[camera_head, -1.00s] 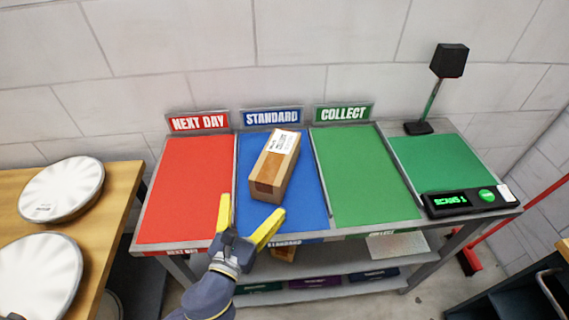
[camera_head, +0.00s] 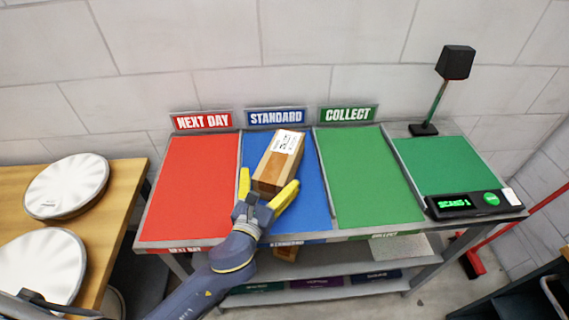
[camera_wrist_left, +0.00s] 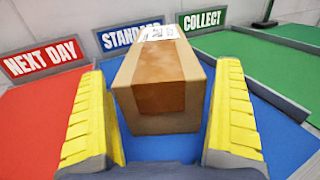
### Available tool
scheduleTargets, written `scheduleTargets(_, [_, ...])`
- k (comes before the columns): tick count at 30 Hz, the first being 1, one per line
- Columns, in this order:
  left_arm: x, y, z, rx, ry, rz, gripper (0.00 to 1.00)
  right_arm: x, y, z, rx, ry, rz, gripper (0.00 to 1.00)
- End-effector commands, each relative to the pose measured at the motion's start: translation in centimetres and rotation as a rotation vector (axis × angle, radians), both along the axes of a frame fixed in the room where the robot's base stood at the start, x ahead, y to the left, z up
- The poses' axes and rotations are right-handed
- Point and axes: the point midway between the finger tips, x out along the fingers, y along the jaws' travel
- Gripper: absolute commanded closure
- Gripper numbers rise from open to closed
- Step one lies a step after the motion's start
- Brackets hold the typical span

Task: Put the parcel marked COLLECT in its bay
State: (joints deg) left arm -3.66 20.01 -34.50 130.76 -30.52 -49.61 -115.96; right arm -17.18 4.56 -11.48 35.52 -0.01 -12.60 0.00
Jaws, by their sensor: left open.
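A brown cardboard parcel (camera_head: 278,162) with a white label on top lies on the blue STANDARD bay (camera_head: 313,205). The label's words are too small to read. My left gripper (camera_head: 268,187) is open at the parcel's near end, its yellow fingers to either side of that end. In the left wrist view the parcel (camera_wrist_left: 165,82) sits between the open fingers, with a gap on both sides. The green COLLECT bay (camera_head: 368,180) lies just right of the blue one and is empty. Its COLLECT sign (camera_head: 348,114) stands behind it. My right gripper is not in view.
The red NEXT DAY bay (camera_head: 190,188) is empty on the left. Low dividers separate the bays. A scanner unit (camera_head: 465,203) with a lit display and a post-mounted black head (camera_head: 455,62) stand at the right. A wooden table (camera_head: 120,195) with round white objects is at left.

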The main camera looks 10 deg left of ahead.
Motion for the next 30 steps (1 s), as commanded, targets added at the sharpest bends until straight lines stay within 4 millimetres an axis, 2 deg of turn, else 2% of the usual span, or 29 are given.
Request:
scheduleTargets(3, [0.95,0.14,0.02,-0.001,0.000,0.006,0.00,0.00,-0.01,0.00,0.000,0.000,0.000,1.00])
scheduleTargets(10, [1.03,0.15,0.00,-0.001,0.001,0.006,0.00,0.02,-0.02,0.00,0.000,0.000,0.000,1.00])
scheduleTargets(27, [1.00,0.16,0.00,0.000,0.001,0.006,0.66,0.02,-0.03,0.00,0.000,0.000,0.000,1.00])
scheduleTargets(28, [1.00,0.16,0.00,0.000,0.001,0.006,0.70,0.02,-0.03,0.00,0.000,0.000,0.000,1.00])
scheduleTargets(30, [1.02,0.16,0.24,-0.002,-0.005,0.006,0.71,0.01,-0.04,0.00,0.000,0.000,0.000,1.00])
